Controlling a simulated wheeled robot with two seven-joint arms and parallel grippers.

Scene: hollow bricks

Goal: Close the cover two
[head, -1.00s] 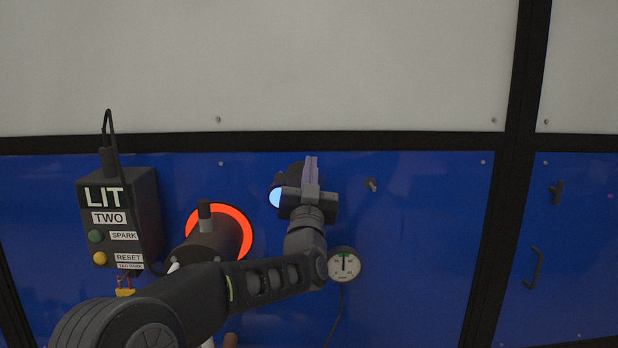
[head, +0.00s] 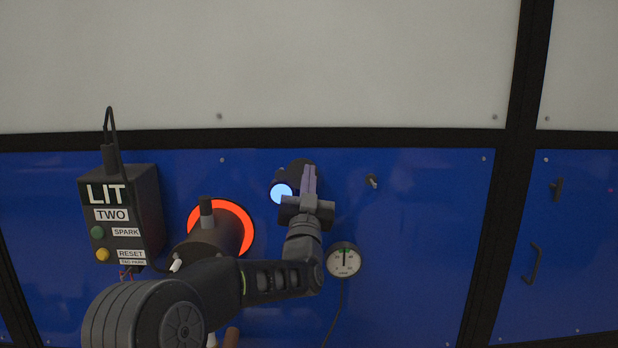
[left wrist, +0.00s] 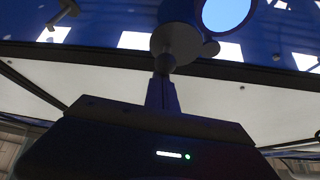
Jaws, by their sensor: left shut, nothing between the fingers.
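The peephole of burner two shows as a bright pale-blue disc (head: 281,194) in the blue wall, and it is uncovered. A dark round cover (head: 297,166) sits up and right of it, partly behind my left gripper (head: 309,172). In the left wrist view the pale-blue disc (left wrist: 226,12) is at the top, with the grey round cover (left wrist: 180,42) and its knob left of it. My left gripper's shut fingers (left wrist: 162,88) point toward the knob; whether they touch it I cannot tell. My right gripper is not in view.
A control box (head: 135,212) marked LIT, TWO hangs at left. A dark burner body (head: 213,240) in a glowing orange ring stands beside my left forearm. A round gauge (head: 343,260) is just right of my wrist. The wall farther right is mostly clear.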

